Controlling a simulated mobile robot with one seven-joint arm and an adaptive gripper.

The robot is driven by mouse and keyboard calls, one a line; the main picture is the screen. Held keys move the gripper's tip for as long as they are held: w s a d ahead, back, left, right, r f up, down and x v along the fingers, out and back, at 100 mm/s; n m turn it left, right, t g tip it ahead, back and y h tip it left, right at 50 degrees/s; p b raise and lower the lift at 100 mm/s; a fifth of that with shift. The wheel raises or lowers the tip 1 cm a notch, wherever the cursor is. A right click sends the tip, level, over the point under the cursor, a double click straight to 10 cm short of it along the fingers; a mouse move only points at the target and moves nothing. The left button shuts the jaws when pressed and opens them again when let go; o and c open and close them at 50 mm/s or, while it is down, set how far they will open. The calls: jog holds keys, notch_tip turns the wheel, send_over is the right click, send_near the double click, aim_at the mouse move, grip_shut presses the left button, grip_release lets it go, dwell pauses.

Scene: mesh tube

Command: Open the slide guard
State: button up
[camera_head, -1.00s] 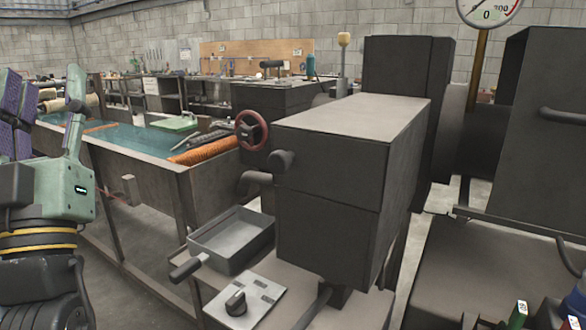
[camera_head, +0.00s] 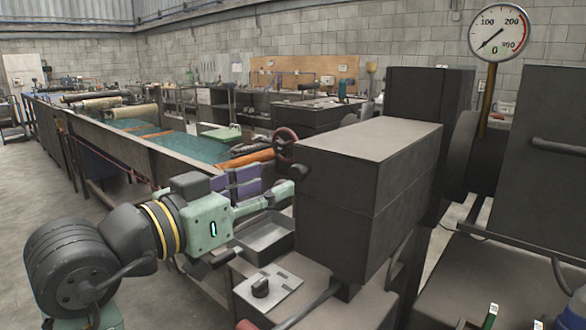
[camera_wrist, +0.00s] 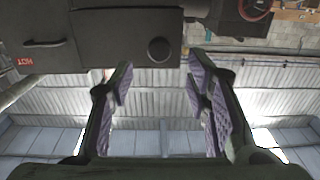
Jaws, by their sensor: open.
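The dark box-shaped machine housing (camera_head: 355,190) stands right of centre; I cannot tell for sure which part is the slide guard. A round dark knob (camera_head: 299,172) sticks out of its left side. My gripper (camera_head: 265,190) is in front of that side, with its purple-padded fingers pointing toward the knob. In the wrist view, which looks upside down, the knob (camera_wrist: 159,50) lies beyond and between the two spread fingertips (camera_wrist: 158,72). The gripper is open and empty, apart from the knob.
A shallow metal tray (camera_head: 268,238) and a switch plate (camera_head: 268,290) lie below my gripper. A red handwheel (camera_head: 284,145) is behind it. A long blue-topped trough (camera_head: 150,140) runs back left. A pressure gauge (camera_head: 498,32) stands at the right. Floor at the left is clear.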

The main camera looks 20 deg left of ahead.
aim_at(295, 173)
jog(key=p+x, duration=0.1)
jog(key=x, duration=0.5)
jog(key=shift+w+d, duration=0.1)
jog(key=shift+w, duration=0.15)
grip_shut()
dwell(0.3)
